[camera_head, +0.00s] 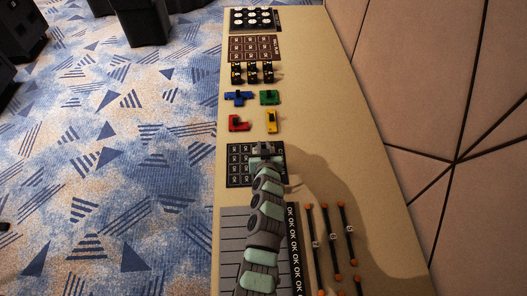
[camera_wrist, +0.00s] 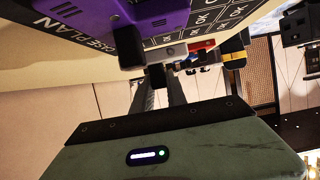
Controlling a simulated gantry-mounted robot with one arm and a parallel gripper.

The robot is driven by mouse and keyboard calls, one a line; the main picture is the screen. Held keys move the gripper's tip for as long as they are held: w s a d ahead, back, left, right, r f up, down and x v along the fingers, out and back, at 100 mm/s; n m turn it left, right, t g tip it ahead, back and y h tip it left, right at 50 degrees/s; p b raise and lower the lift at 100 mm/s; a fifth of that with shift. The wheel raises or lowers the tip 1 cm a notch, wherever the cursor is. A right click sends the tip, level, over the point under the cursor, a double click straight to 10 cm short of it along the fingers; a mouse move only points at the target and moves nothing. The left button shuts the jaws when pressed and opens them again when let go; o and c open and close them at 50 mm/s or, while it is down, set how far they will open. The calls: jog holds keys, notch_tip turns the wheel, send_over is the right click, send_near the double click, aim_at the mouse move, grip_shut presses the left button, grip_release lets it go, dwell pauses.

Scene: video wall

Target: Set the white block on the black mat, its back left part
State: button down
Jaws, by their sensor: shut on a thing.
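The black mat (camera_head: 233,180) lies on the long table with white-lettered cells; it also shows in the wrist view (camera_wrist: 160,42). My gripper (camera_head: 264,150) is over the mat's back right part, right of the back left cells. In the wrist view my gripper (camera_wrist: 168,74) is shut on a small pale block (camera_wrist: 177,50), which looks like the white block; it is mostly hidden by the fingers. I cannot tell whether it touches the mat. A purple object (camera_wrist: 110,22) is close by in the wrist view; my arm hides that spot in the head view.
Red (camera_head: 238,124), blue (camera_head: 238,97), green (camera_head: 269,97) and yellow (camera_head: 271,121) pieces stand behind the mat. Farther back are black-and-yellow items (camera_head: 252,73) and a brown mat (camera_head: 256,48). Dark rods with orange ends (camera_head: 332,246) lie at front right. A panelled wall borders the right.

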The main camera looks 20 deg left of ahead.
jog(key=shift+f, duration=1.25)
jog(key=shift+f+b, duration=0.1)
jog(key=shift+b, duration=0.3)
jog(key=shift+f, duration=0.15)
jog(key=c, duration=1.3)
grip_release()
jog(key=shift+c, duration=0.2)
jog(key=shift+r, duration=0.25)
